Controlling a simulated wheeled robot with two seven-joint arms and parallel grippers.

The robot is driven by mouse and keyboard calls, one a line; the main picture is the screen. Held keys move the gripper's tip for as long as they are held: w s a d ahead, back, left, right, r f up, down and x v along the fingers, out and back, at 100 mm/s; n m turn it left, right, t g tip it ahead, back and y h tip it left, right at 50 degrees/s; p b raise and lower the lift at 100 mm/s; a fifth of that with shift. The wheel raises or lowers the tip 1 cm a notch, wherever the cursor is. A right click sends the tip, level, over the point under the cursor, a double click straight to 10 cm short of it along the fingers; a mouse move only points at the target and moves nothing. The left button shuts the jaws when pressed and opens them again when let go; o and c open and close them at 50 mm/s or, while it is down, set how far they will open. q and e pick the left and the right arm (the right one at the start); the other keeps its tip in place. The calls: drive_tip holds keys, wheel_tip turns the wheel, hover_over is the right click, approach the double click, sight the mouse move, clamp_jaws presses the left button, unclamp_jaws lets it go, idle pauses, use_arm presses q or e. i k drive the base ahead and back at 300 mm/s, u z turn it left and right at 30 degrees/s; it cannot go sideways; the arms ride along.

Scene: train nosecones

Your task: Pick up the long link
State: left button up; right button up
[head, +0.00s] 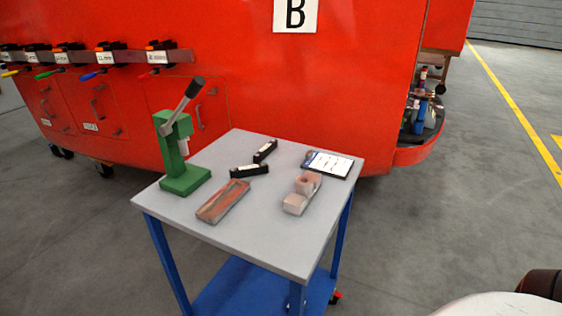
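Two black links with pale labels lie on the grey tabletop (290,235) of a blue-framed cart. One black link (265,151) lies at a slant towards the back edge. The other black link (249,170) lies just in front of it, closer to the green press. The two look close in length, and I cannot tell for sure which one is the long link. Neither of my grippers is in view.
A green lever press (180,155) stands at the table's left. A shallow reddish-brown tray (222,201) lies near the front left. A tape-dispenser-like object (302,194) and a tablet or clipboard (328,164) lie at the right. A red train nosecone (290,75) stands close behind.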

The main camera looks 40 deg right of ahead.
sight(269, 148)
drive_tip(key=k, duration=0.45)
drive_tip(key=u, duration=0.9)
drive_tip(key=i, duration=0.7)
drive_tip(key=z, duration=2.25)
drive_tip(key=i, duration=0.5)
